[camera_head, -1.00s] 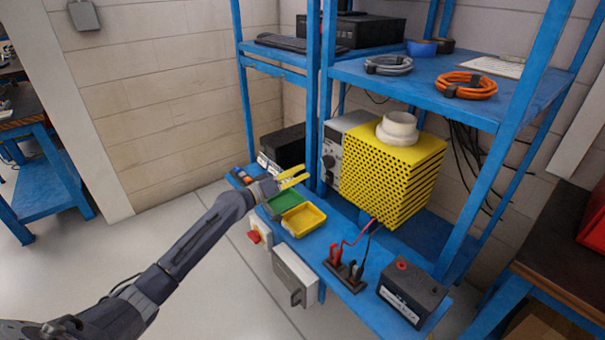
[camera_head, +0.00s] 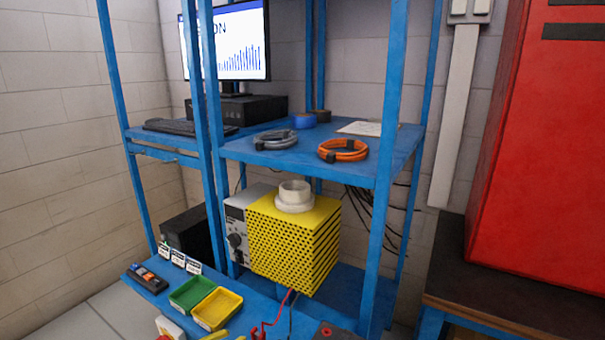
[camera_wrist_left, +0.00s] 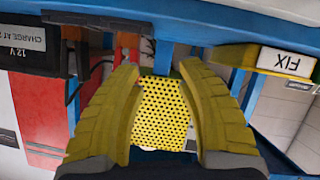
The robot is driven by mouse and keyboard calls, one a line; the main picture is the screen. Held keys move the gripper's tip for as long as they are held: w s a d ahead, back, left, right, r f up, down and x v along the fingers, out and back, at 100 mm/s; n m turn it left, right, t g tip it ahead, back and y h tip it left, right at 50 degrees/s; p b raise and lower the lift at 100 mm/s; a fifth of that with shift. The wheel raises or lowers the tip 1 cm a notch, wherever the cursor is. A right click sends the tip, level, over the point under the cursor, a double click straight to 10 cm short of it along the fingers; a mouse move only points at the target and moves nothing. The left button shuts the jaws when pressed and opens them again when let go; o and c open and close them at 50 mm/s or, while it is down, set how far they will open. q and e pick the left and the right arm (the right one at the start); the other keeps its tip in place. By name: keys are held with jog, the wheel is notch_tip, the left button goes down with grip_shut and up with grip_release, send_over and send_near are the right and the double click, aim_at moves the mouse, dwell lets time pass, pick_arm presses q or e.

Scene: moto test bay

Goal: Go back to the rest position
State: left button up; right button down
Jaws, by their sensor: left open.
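My left gripper (camera_wrist_left: 162,72) is open, its two ribbed yellow fingers spread with nothing held between them. Only its yellow tips (camera_head: 228,335) show at the bottom edge of the head view, just below the yellow tray. Beyond the fingers in the wrist view, apart from them, is the yellow perforated box (camera_wrist_left: 160,112). That box (camera_head: 290,245) stands on the lower shelf in the head view with a white ring-shaped piece (camera_head: 294,196) on top. The rest of my left arm is out of the head view. My right gripper is in neither view now.
Blue rack posts (camera_head: 383,210) and the upper shelf (camera_head: 270,158) stand around the box. Green (camera_head: 192,293) and yellow (camera_head: 217,309) trays sit at the front. Red and black leads (camera_head: 276,317) run below the box. A red cabinet (camera_head: 545,170) is at right.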

pick_arm(q)
jog(key=s+a+f+m+g+y, duration=0.1)
jog(key=s+f+m+g+y, duration=0.35)
jog(key=s, duration=1.05)
jog(key=s+a+n+y, duration=0.1)
jog(key=s+a+y, duration=0.85)
jog(key=s, duration=0.65)
jog(key=s+d+f+g+h, duration=0.1)
jog(key=d+f+h, duration=0.1)
jog(key=f, duration=1.4)
jog(key=s+d+f+g+h, duration=0.1)
jog(key=d+f+h, duration=0.2)
jog(key=f, duration=1.3)
jog(key=s+f+n+g+h, duration=0.1)
jog(key=s+f+n+g, duration=0.2)
jog(key=s+f, duration=1.7)
jog(key=shift+s+a, duration=0.25)
jog(key=shift+s, duration=0.5)
jog(key=shift+f+n, duration=0.1)
jog(key=shift+n, duration=0.15)
